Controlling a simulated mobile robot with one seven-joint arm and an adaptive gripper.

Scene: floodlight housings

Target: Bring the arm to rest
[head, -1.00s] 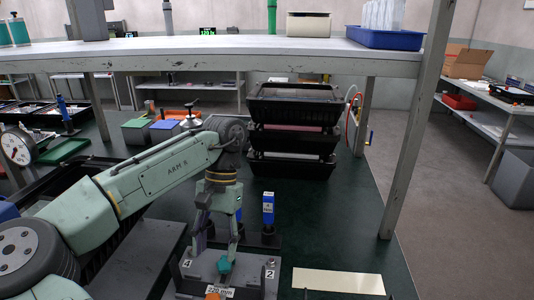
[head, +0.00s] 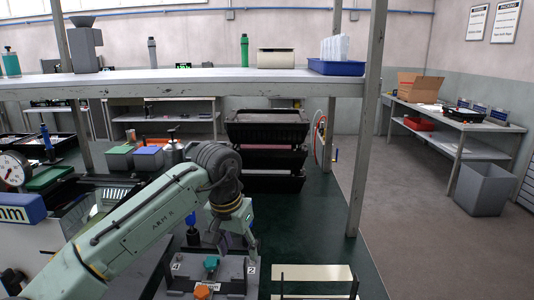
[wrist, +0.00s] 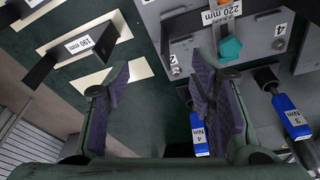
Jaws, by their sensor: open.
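My arm (head: 150,220) reaches from the lower left over the dark green bench. My gripper (head: 238,243) hangs just behind the grey fixture block (head: 232,282). In the wrist view my gripper (wrist: 155,88) has its two purple-padded fingers wide apart, with only bench surface between them. The fixture block shows there at the upper right, with its teal knob (wrist: 231,48) and a "220 mm" label. The knob also shows in the head view (head: 211,263), in front of the gripper and apart from it.
Blue torque tools (wrist: 291,117) stand close to the right finger. Cream plates (head: 315,273) with black brackets lie right of the fixture. Stacked black trays (head: 268,131) stand behind. A shelf (head: 200,84) and its right post (head: 364,150) frame the bench.

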